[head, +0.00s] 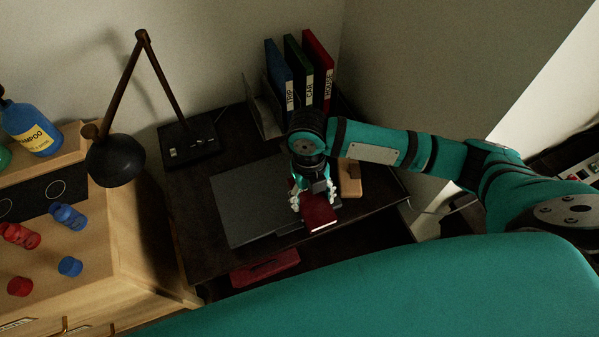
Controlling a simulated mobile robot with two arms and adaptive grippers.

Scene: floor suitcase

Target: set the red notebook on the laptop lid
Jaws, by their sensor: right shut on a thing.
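The red notebook (319,217) is held by my right gripper (314,195), which points down with its fingers around the notebook. The closed dark grey laptop (242,203) lies flat on the black desk. The notebook is at the laptop's front right corner, partly overlapping its right edge in the head view. I cannot tell whether the notebook touches the lid or hangs above it. The gripper and wrist hide part of the laptop's right side. My left gripper is not in view.
Blue, green and red binders (319,70) stand at the back of the desk (190,225). A brown wooden block (349,178) lies right of the gripper. A black lamp (115,160) stands at left. A red case (265,268) sits below the desk's front edge. Bottles (33,130) stand on the left unit.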

